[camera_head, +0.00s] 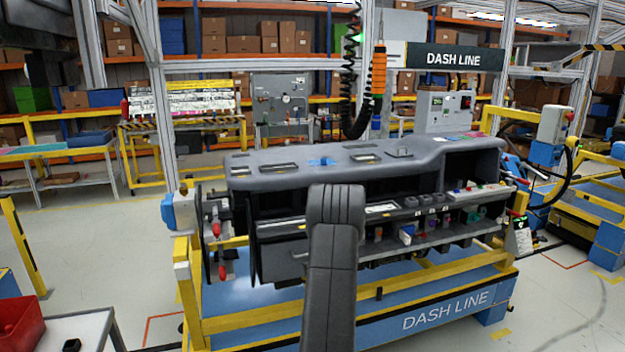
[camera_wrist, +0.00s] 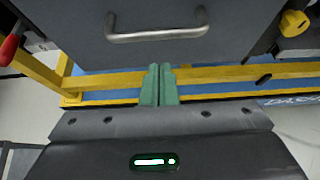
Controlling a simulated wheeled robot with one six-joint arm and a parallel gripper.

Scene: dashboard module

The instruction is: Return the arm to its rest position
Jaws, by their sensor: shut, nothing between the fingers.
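My arm rises in front of the dashboard module (camera_head: 290,170) in the head view, covering part of its middle. My gripper is hidden behind the arm there. In the wrist view my gripper (camera_wrist: 159,85) shows two green fingers close together, shut and empty. Ahead of the fingers is a grey panel (camera_wrist: 240,45) of the module with a metal bar handle (camera_wrist: 157,30). The fingertips are below the handle in the picture and apart from it.
A yellow and blue stand (camera_head: 450,310) marked DASH LINE carries the module. A red bin (camera_head: 20,322) and a white table (camera_head: 82,332) are at the lower left. Red-handled tools (camera_head: 217,230) hang at the module's left end. Open floor (camera_head: 120,260) lies to the left.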

